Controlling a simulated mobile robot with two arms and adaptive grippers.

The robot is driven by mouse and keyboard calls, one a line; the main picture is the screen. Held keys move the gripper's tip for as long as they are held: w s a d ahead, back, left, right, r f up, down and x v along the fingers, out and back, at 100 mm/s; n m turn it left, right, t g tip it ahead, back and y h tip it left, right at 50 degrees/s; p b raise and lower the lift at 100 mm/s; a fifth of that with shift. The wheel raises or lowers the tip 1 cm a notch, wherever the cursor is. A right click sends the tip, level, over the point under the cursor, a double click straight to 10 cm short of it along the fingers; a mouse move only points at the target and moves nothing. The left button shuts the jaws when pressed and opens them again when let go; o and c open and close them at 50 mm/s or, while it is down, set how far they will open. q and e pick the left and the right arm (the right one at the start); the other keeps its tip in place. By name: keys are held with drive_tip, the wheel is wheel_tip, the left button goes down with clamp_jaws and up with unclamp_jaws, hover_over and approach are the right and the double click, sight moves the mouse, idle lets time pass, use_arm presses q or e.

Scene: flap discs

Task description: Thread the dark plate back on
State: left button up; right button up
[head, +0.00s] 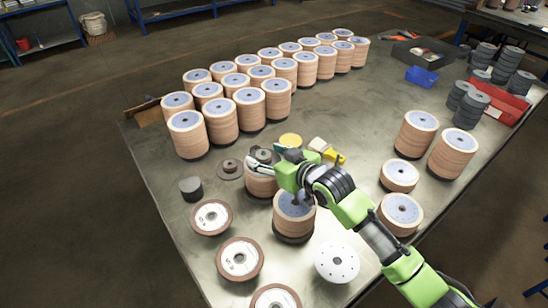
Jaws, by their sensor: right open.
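A dark round plate with a raised hub (229,169) lies flat on the table, left of a stack of tan discs. My right gripper (258,163) is open at the top of that stack (262,187), its fingers beside a second dark, hub-like piece (263,154). The gripper partly hides the stack's top, so I cannot tell how this piece sits on it. I cannot tell which dark piece the task means. My left gripper is out of view.
Rows of tan disc stacks (249,108) fill the back left. A dark cylinder (191,188), loose brown-rimmed discs (239,259) and a white perforated disc (337,262) lie in front. A blue bin (421,76) sits at the back right.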

drive_tip(key=v, duration=1.2)
drive_tip(key=shift+w, duration=0.1)
